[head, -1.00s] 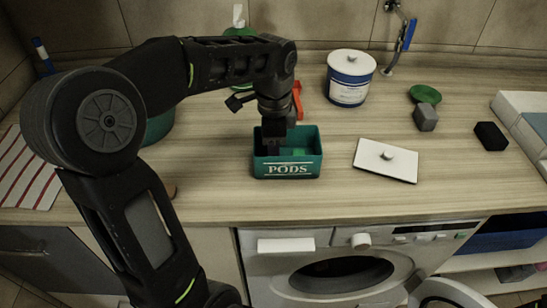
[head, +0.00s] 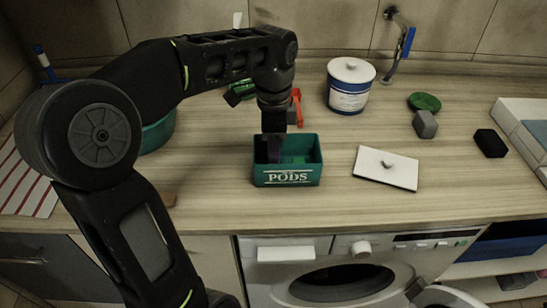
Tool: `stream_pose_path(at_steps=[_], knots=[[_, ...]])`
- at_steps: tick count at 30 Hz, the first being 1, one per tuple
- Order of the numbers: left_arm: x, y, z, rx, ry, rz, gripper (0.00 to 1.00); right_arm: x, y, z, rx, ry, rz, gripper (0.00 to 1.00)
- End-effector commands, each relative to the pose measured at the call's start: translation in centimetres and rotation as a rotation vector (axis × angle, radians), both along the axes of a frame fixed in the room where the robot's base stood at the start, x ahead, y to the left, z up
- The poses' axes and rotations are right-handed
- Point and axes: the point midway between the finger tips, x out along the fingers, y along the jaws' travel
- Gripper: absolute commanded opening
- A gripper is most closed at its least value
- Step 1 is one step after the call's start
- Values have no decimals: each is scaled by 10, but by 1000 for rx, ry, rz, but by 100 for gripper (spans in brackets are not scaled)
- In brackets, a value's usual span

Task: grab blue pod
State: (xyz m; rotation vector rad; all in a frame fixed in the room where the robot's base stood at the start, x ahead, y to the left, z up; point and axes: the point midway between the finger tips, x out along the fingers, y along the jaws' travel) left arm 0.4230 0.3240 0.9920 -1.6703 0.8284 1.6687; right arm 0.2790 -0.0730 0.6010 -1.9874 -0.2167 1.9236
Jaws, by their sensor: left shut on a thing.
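A teal box lettered PODS (head: 287,178) stands open on the counter, left of the middle. My left gripper (head: 273,148) comes down from above at the box's left side and is shut on a small dark blue-purple piece, which looks like the blue pod (head: 274,153). Its fingertips and the pod are at about the box's rim, and the box wall partly hides what is below. Green (head: 297,158) shows inside the box on the right. My right gripper is not in view.
A white lid with a knob (head: 386,168) lies right of the box. A white and blue canister (head: 350,86), a grey block (head: 425,124), a green disc (head: 424,102) and a black block (head: 490,143) stand farther right. A red thing (head: 297,104) is behind the box.

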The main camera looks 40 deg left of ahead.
Motion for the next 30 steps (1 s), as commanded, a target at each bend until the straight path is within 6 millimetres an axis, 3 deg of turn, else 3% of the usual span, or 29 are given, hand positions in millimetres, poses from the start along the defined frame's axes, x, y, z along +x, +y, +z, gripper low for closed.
stream_pose_path(at_steps=[6, 9, 30], knots=[[1, 0, 48, 0, -4, -2, 0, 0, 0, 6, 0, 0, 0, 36], [0, 0, 64, 0, 1, -2, 0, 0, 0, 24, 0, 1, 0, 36], [0, 0, 68, 0, 1, -1, 0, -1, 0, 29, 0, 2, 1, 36]])
